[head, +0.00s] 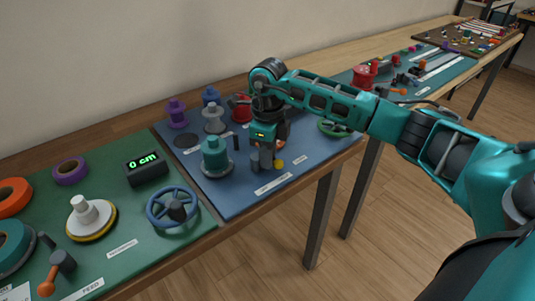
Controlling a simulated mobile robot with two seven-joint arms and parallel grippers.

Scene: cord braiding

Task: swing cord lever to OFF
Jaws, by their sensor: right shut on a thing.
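My right gripper (265,158) points down over the front part of the blue mat (236,199). Its dark fingers are shut on a small lever with an orange knob (273,147), which I take to be the cord lever. The fingers and wrist hide most of the lever, so I cannot tell its exact angle or read an ON or OFF mark beside it. A small yellow part (280,164) shows just right of the fingers. My left gripper is out of view.
A teal spool (215,157) stands close left of the gripper, with purple, blue and grey spools behind. A red spool (241,108) is partly behind my arm. The green mat at left holds a blue handwheel (173,208) and a display (146,168) reading 0 cm.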

